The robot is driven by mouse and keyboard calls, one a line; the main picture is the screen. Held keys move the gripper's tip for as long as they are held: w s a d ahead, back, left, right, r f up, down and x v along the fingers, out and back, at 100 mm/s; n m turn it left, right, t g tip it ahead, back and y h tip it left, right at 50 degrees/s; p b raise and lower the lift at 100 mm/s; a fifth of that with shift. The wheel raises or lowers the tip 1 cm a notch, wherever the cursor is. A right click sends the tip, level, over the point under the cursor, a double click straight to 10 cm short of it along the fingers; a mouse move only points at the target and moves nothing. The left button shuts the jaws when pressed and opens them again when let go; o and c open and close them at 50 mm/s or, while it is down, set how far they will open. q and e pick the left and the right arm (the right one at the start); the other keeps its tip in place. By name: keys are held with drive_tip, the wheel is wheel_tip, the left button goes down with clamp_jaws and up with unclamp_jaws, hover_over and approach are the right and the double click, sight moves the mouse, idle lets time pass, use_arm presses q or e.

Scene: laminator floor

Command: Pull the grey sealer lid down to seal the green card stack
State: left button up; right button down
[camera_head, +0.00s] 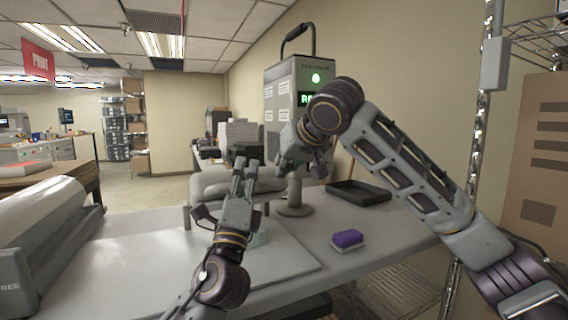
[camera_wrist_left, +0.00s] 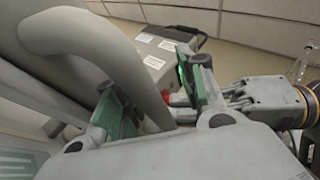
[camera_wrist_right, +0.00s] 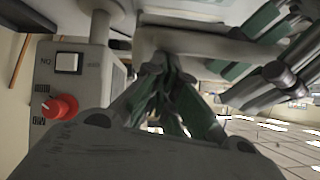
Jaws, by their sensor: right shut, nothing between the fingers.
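The grey sealer lid (camera_head: 211,186) shows behind my left gripper in the head view, with its thick curved handle bar (camera_wrist_left: 110,52) in the left wrist view. My left gripper (camera_head: 244,163) is at the bar, its green-padded fingers (camera_wrist_left: 155,95) on either side with a visible gap on the right.
The sealer's control box (camera_head: 285,95) has a lit green lamp; its switch panel (camera_wrist_right: 62,90) with a red knob (camera_wrist_right: 60,107) is beside my right gripper. A purple sponge (camera_head: 348,239) and a black tray (camera_head: 358,193) are on the bench (camera_head: 300,285). A roll machine (camera_head: 40,230) stands at left.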

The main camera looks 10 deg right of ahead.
use_arm(q)
drive_tip(key=shift+f, duration=0.2)
drive_tip(key=shift+s+f, duration=0.15)
drive_tip(key=v, duration=1.1)
drive_tip(key=shift+s, duration=0.25)
idle(0.4)
drive_tip(key=shift+a, duration=0.1)
